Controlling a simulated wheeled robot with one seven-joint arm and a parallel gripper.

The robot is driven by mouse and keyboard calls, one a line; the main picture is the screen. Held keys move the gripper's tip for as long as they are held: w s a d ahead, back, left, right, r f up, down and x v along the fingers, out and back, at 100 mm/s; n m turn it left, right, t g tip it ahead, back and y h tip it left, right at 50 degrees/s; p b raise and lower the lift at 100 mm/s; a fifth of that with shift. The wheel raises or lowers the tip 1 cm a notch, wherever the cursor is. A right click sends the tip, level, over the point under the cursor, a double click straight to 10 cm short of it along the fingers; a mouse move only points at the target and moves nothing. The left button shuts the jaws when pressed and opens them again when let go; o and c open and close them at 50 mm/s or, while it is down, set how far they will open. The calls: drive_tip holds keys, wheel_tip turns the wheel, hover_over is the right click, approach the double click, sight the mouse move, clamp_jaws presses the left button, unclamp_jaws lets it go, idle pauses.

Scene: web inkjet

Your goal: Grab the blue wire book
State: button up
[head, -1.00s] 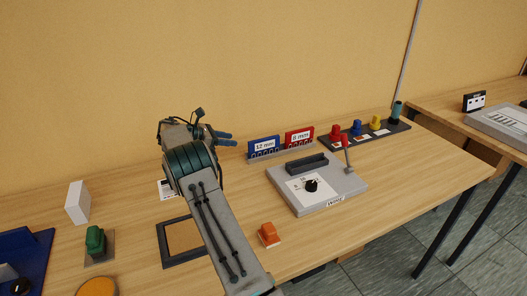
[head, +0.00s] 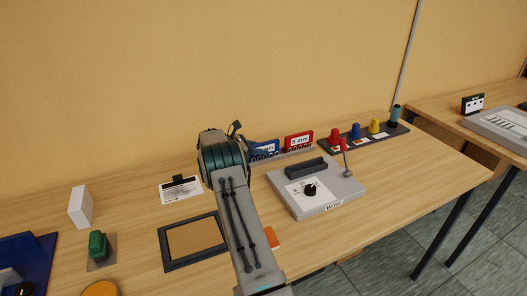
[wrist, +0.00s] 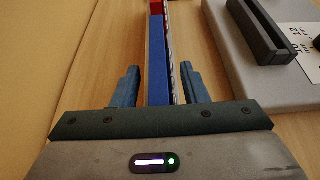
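The blue wire book (head: 264,147) stands upright in a low grey rack (head: 284,156) near the wall, partly hidden by my arm in the head view. In the wrist view the blue wire book (wrist: 159,70) runs away from me between my fingers. My gripper (wrist: 160,88) is open, with one finger on each side of the book and a gap on both sides. In the head view my fingers are hidden behind my wrist. A red book (head: 299,141) stands to the right of the blue one in the rack.
A grey device (head: 325,198) with a dark bar, knob and red-tipped lever stands right of my arm. Behind it is a dark strip (head: 395,134) with coloured pieces. A black frame (head: 170,265) and a white card (head: 181,190) lie to the left.

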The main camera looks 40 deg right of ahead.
drive_tip(key=shift+d+f, duration=0.25)
drive_tip(key=shift+d, duration=0.15)
clamp_jaws()
drive_tip(key=shift+r, duration=0.15)
